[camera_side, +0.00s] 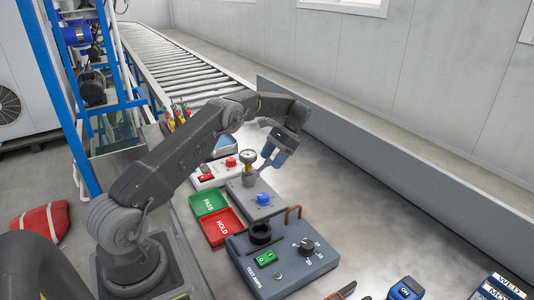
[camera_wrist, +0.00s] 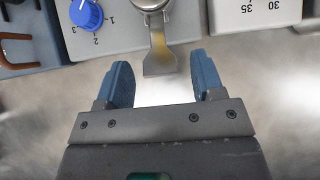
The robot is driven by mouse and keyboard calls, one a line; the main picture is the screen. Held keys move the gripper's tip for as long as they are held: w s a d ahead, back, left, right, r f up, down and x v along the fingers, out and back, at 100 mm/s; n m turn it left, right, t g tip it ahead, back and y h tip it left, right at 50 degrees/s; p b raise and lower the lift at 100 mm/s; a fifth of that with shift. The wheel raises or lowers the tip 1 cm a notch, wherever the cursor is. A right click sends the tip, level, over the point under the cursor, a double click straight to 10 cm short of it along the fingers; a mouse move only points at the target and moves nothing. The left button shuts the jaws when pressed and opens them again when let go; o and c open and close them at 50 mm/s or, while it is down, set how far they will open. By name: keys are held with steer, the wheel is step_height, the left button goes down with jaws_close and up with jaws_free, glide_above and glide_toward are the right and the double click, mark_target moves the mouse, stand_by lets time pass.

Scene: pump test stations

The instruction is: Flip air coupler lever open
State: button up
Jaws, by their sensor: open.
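A flat metal tab (camera_wrist: 160,58) that looks like the air coupler lever shows at the top middle of the wrist view, hanging from a round metal body (camera_wrist: 152,4) cut by the frame edge. My gripper (camera_wrist: 160,72) is open, with one blue finger on each side of the tab's lower end, and visible gaps between. The lever itself is too small to make out there. Nothing is between the fingers except the tab's end in the line of sight.
A blue selector knob (camera_side: 264,198) is on the grey station. A white panel with a red button (camera_side: 231,162) stands behind it. Green PASS (camera_side: 208,203) and red HOLD (camera_side: 222,228) trays lie left.

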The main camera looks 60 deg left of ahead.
mark_target(269, 159)
steer(key=r, duration=0.3)
steer(key=s+r, duration=0.1)
steer(key=shift+a+r, duration=0.3)
steer(key=shift+r, duration=0.1)
steer(key=s+a+r, duration=0.6)
steer(key=s, duration=0.2)
steer(key=shift+s, duration=0.35)
steer(key=shift+r, duration=0.1)
